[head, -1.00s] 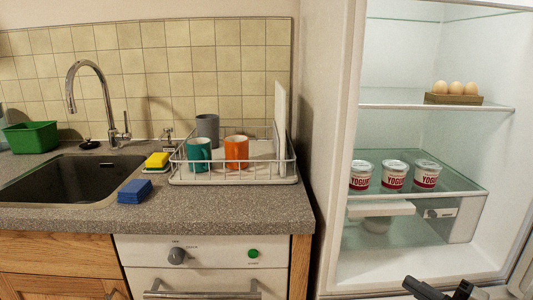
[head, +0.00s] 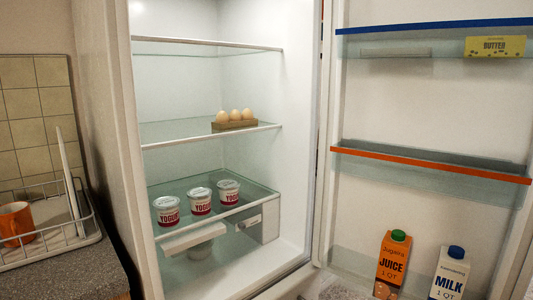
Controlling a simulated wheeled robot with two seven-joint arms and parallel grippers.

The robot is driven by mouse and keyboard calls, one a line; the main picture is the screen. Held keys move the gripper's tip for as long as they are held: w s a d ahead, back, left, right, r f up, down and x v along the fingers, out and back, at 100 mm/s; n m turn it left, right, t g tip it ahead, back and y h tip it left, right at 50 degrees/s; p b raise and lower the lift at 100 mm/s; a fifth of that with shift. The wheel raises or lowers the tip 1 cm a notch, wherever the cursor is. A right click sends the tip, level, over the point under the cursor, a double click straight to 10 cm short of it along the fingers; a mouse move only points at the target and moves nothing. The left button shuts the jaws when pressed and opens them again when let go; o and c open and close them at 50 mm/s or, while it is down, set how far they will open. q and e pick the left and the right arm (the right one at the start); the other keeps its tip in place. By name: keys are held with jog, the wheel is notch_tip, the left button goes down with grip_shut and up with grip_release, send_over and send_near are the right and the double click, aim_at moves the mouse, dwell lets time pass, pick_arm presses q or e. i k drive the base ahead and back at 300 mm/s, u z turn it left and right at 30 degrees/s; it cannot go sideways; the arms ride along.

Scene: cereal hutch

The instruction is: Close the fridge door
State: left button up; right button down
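The fridge (head: 122,170) stands open in the middle of the head view, its lit inside showing. The fridge door (head: 430,110) is swung wide open on the right, its inner side facing me. Neither of my grippers shows in the current head view. The outer side of the door is hidden, and its far edge runs out of view at the right.
Inside the fridge, eggs (head: 234,116) sit in a holder on the middle shelf, and yogurt cups (head: 200,201) stand on the shelf below. At left are a counter (head: 75,272) and a dish rack (head: 50,250) with an orange mug (head: 15,222).

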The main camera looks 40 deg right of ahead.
aim_at(481, 108)
jog(key=k, duration=1)
jog(key=z, duration=3.15)
jog(key=i, duration=4.05)
jog(key=u, duration=4.1)
jog(key=i, duration=0.55)
jog(key=k, duration=0.55)
jog(key=u, duration=0.1)
